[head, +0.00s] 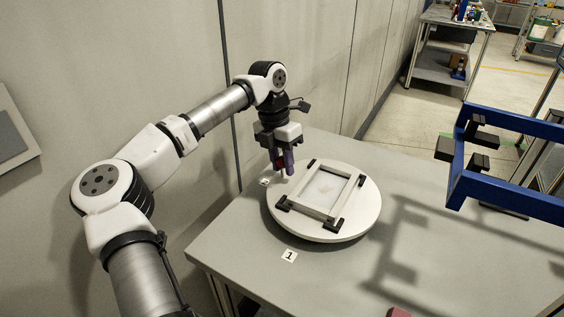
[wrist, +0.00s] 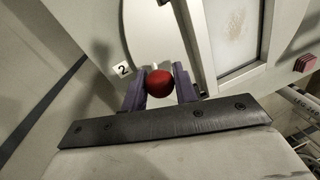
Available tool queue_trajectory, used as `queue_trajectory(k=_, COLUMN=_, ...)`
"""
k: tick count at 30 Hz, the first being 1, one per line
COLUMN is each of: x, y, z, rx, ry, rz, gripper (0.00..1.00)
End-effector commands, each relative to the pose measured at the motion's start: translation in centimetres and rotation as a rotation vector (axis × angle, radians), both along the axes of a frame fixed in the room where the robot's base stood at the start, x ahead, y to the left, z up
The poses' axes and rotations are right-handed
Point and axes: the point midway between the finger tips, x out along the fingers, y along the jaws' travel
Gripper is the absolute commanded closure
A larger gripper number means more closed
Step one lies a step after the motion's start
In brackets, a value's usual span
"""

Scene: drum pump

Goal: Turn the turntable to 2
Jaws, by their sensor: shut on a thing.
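The turntable (head: 355,221) is a round white disc on the grey table, with a rectangular frame (head: 334,213) with black corners on top. In the wrist view its white disc (wrist: 192,45) fills the upper middle. A red ball-shaped knob (wrist: 159,83) sits near the disc's edge. My gripper (wrist: 159,88) is shut on the red knob, with a purple finger on each side. In the head view my gripper (head: 283,165) is at the disc's far left edge, and its fingers mostly hide the knob. The label 2 (wrist: 122,69) lies just left of the knob in the wrist view. The label 1 (head: 289,256) is at the disc's near side.
A blue bracket frame (head: 515,195) with black pads stands over the table's right side. A reddish object (head: 399,312) lies at the table's front edge. A wall runs close behind the arm on the left.

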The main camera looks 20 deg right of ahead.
Motion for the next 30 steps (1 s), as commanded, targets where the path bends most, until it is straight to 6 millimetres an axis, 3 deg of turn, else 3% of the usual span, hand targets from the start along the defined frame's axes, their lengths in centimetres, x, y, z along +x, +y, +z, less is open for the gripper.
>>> queue_trajectory(k=3, x=0.0, y=0.0, z=0.0, rx=0.001, ry=0.000, rz=-0.001, gripper=1.00)
queue_trajectory(k=4, x=0.0, y=0.0, z=0.0, rx=0.001, ry=0.000, rz=-0.001, gripper=0.70)
queue_trajectory(k=8, x=0.0, y=0.0, z=0.0, rx=0.001, ry=0.000, rz=0.000, gripper=0.53)
queue_trajectory(k=20, x=0.2, y=0.1, z=0.7, rx=0.001, ry=-0.002, rz=0.001, gripper=0.52)
queue_trajectory(k=23, x=0.4, y=0.2, z=2.1, rx=0.001, ry=-0.003, rz=0.001, gripper=0.52)
queue_trajectory(k=30, x=1.3, y=0.7, z=7.6, rx=0.001, ry=-0.004, rz=0.003, gripper=0.52)
